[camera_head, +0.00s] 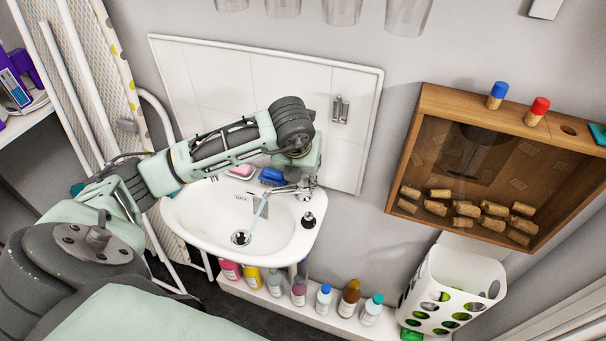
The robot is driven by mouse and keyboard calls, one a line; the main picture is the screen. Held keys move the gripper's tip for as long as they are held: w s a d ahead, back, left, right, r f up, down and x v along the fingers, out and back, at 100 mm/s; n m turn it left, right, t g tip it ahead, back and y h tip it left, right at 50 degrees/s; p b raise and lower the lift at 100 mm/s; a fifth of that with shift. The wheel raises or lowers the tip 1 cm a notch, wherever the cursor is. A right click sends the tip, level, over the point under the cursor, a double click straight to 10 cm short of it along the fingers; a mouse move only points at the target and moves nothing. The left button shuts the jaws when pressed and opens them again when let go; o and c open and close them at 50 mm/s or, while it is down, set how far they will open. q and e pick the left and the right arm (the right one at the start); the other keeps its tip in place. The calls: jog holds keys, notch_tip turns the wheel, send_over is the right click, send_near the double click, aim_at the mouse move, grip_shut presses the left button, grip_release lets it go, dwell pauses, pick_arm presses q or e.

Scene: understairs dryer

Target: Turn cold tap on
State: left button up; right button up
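A white sink (185,216) hangs on the wall below a tiled panel. A chrome tap (282,190) sits at its back right, largely hidden under my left gripper. A thin pale blue streak, which looks like running water (258,216), reaches from the spout towards the drain (241,238). A small dark-topped chrome fitting (308,219) stands on the right rim; I cannot tell whether it is a tap handle. My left gripper (305,184) is over the tap, at or very near it; its fingers are mostly hidden by the wrist. My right gripper is out of view.
A pink soap (242,170) and a blue item (272,176) lie at the sink's back edge. Several bottles (323,298) stand on a low ledge below. A wooden cork box (516,113) and a white perforated holder (455,285) are on the right wall. An ironing board leans at left.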

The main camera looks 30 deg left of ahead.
pick_arm(q)
jog(key=shift+a, duration=0.15)
dwell(0.3)
jog(key=o, duration=1.1)
jog(key=shift+s, duration=0.15)
jog(key=shift+r, duration=0.1)
jog(key=v, duration=1.2)
